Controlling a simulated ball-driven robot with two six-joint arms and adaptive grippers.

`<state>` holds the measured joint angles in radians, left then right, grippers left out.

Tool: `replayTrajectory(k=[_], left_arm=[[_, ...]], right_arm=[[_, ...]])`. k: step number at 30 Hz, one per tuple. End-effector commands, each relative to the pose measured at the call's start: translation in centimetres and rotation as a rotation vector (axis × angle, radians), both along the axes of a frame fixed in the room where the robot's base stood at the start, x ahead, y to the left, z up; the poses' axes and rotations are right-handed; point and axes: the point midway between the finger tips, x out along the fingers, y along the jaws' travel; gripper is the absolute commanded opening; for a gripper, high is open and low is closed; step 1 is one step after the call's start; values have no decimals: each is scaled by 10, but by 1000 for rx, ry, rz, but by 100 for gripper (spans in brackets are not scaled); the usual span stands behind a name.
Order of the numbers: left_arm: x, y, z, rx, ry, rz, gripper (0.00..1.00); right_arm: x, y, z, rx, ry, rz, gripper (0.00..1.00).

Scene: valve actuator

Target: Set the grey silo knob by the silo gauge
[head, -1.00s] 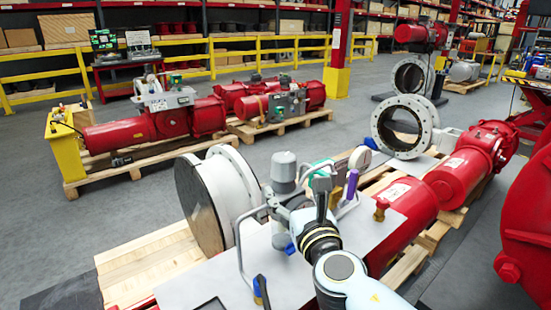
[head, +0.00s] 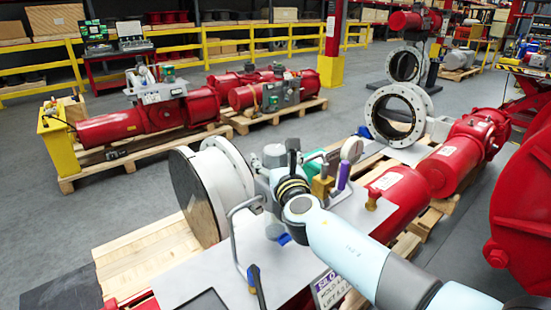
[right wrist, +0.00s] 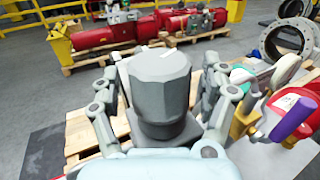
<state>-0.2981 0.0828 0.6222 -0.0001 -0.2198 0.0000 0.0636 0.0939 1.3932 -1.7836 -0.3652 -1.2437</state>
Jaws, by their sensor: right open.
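The grey silo knob (right wrist: 160,85) is a large faceted block in the right wrist view, standing upright on a darker square base. In the head view its top (head: 274,151) shows just behind my right gripper (head: 277,176). In the right wrist view my right gripper (right wrist: 160,100) is open, with one finger on each side of the knob. I cannot tell whether either finger touches it. A round gauge (head: 351,149) stands to the right of the knob, its face turned mostly away; its edge shows in the right wrist view (right wrist: 286,70). My left gripper is out of view.
A purple handle (head: 344,175) and a brass block (head: 322,187) stand close right of the gripper. A bent grey handle (head: 236,235) rises to its left, near a white flanged pipe (head: 222,180). A partly hidden sign (head: 329,290) is in front.

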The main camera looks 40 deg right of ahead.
Motion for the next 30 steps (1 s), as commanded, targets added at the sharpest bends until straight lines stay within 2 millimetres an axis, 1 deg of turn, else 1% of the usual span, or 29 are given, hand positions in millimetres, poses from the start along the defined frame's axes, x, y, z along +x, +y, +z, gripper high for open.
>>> replayTrajectory(k=[2,15,23,26,30], left_arm=[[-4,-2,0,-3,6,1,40],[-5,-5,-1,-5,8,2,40],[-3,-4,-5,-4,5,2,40],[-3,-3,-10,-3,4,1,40],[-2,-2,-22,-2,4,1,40]], right_arm=[[0,0,0,0,0,0,79],[0,0,0,0,0,0,23],[-1,-1,-1,0,-1,29,23],[-1,-2,-2,-3,-1,70,23],[-1,-2,-3,-2,-2,157,23]])
